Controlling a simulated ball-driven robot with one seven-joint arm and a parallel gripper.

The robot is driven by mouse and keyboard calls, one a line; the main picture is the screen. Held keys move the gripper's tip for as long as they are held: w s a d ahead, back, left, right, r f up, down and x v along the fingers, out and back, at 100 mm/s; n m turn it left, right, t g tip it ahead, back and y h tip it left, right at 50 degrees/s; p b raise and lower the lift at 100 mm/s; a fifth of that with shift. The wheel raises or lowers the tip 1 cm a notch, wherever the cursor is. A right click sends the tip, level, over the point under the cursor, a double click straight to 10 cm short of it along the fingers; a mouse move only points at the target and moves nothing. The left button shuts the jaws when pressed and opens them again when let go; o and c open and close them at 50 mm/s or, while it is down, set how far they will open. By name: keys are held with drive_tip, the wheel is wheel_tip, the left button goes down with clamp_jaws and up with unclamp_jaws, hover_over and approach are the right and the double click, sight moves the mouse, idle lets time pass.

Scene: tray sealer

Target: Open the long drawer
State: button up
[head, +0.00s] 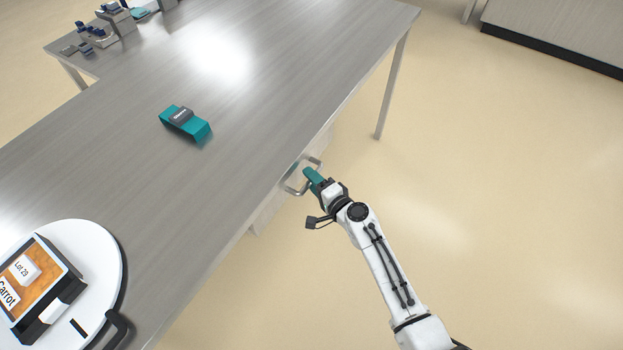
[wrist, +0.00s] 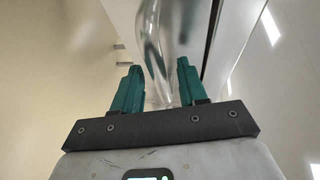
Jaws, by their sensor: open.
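The long drawer (head: 266,212) sits under the near edge of the metal table, mostly hidden below the tabletop. Its bar handle (head: 296,190) sticks out past the table edge. In the wrist view the shiny handle (wrist: 153,45) runs between the two teal fingers of my gripper (wrist: 156,88), with a gap showing on the finger sides. My gripper (head: 309,178) is open at the handle in the head view. Whether a finger touches the handle cannot be told. The drawer looks shut or nearly so.
The metal table (head: 165,165) carries a teal block with a grey top (head: 183,122), a round white device (head: 95,250) with a labelled tray at lower left, and small blue and grey parts (head: 95,32) at the far left. The floor (head: 500,200) right of the table is clear.

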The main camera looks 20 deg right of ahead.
drive_tip(key=shift+w+a+f, duration=0.1)
drive_tip(key=shift+w, duration=0.3)
clamp_jaws()
idle(0.4)
